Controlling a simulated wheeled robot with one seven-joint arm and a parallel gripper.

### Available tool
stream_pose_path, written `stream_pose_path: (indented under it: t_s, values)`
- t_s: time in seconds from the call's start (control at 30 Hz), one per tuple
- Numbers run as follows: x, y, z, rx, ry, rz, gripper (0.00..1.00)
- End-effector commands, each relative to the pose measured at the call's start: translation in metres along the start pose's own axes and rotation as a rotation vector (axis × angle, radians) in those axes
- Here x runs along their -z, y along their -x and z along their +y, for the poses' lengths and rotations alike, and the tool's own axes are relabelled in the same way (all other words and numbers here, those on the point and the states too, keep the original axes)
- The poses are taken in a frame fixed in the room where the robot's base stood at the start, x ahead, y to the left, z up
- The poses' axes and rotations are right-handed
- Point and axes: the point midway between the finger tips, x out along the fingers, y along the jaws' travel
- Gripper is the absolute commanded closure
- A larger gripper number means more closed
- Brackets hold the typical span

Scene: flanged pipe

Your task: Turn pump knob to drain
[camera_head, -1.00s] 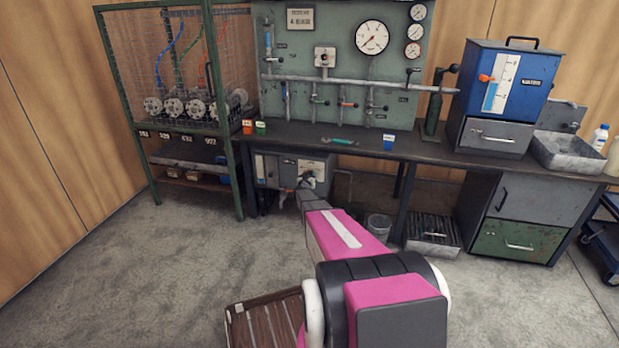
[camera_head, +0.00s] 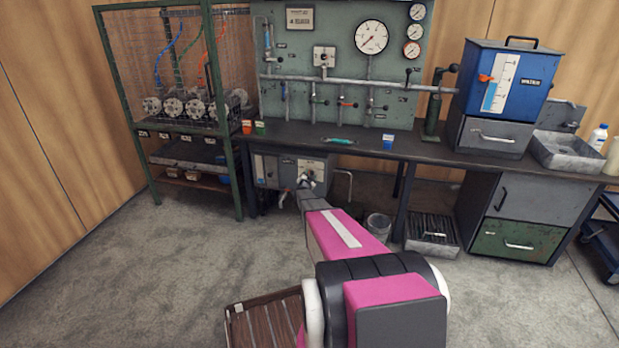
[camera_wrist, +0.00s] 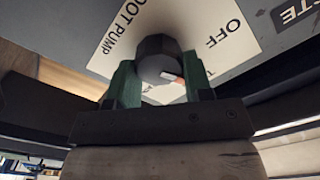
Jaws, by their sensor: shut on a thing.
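The pump knob (camera_wrist: 157,58) is a dark, round knob on a pale label plate (camera_wrist: 222,28) in the wrist view. A small white and red mark shows on it, towards the lower right. The plate reads "FOOT PUMP" and "OFF"; other lettering is partly hidden by the knob and fingers. My gripper (camera_wrist: 160,72) has its green fingers on either side of the knob and is shut on it. In the head view my gripper (camera_head: 306,183) is at the grey panel (camera_head: 270,170) under the bench, where the knob is mostly hidden.
The bench top (camera_head: 300,137) passes above my arm. A bent pipe (camera_head: 350,185) and a bin (camera_head: 378,226) stand right of my gripper. A green-framed mesh cabinet (camera_head: 190,110) is at the left. The floor (camera_head: 140,260) at left is clear.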

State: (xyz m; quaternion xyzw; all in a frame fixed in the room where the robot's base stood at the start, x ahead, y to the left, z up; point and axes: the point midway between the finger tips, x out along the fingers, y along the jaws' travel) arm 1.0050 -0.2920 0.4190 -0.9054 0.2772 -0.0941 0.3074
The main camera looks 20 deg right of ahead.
Motion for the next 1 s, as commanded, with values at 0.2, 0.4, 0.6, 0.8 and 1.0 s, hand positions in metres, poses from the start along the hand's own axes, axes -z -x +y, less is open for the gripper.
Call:
stream_pose_path:
  t_s: [0.2, 0.4, 0.6, 0.8, 1.0]
  values:
    - [0.0, -0.0003, 0.0015, 0.0, -0.205, 0.0, 0.77]
    - [-0.0004, -0.0003, 0.0026, 0.0, -0.395, 0.0, 0.77]
    - [-0.0008, -0.0003, 0.0036, 0.0, -0.584, 0.0, 0.77]
    - [-0.0015, -0.0004, 0.0045, 0.0, -0.774, 0.0, 0.77]
    - [-0.0024, -0.0004, 0.0052, 0.0, -0.96, 0.0, 0.77]
